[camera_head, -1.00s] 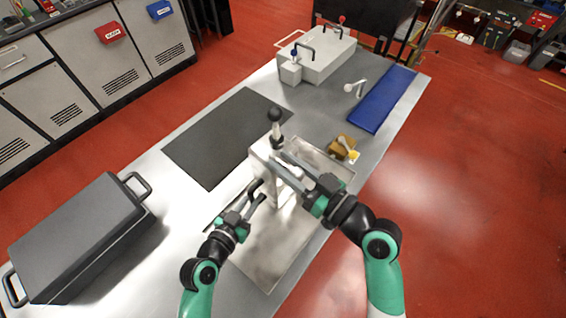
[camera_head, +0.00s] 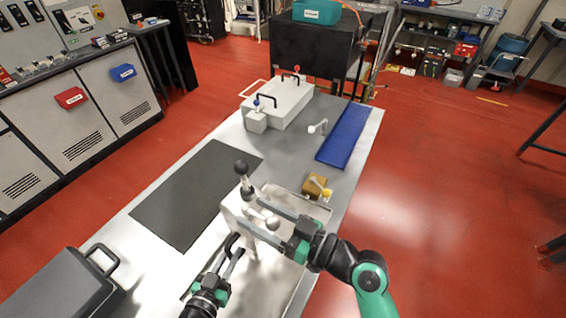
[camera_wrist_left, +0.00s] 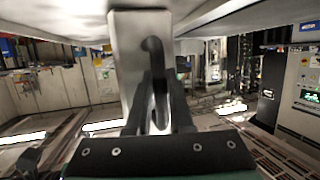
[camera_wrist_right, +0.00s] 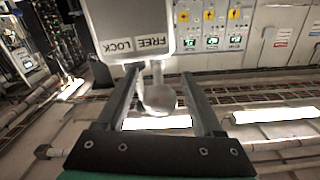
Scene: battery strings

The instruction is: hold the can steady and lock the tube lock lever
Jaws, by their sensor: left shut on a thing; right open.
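The can is a pale upright box (camera_head: 232,212) with a black knob (camera_head: 241,168) on top, standing on a metal tray (camera_head: 292,199). My left gripper (camera_head: 229,256) is shut on the can's dark handle (camera_wrist_left: 152,50), in front of the can's face (camera_wrist_left: 126,60). My right gripper (camera_head: 252,212) is open beside the can. The lever's pale ball end (camera_wrist_right: 160,98) lies between its spread fingers, with a gap showing on each side. The can's face in the right wrist view carries the upside-down label (camera_wrist_right: 135,44) "FREE LOCK"; the lever hangs near the FREE end.
A brown block (camera_head: 314,185) sits just beyond the tray. A dark mat (camera_head: 195,195) lies left of the can, and a dark case (camera_head: 60,290) stands at lower left. A white box (camera_head: 285,103) and a blue mat (camera_head: 343,137) are at the far end.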

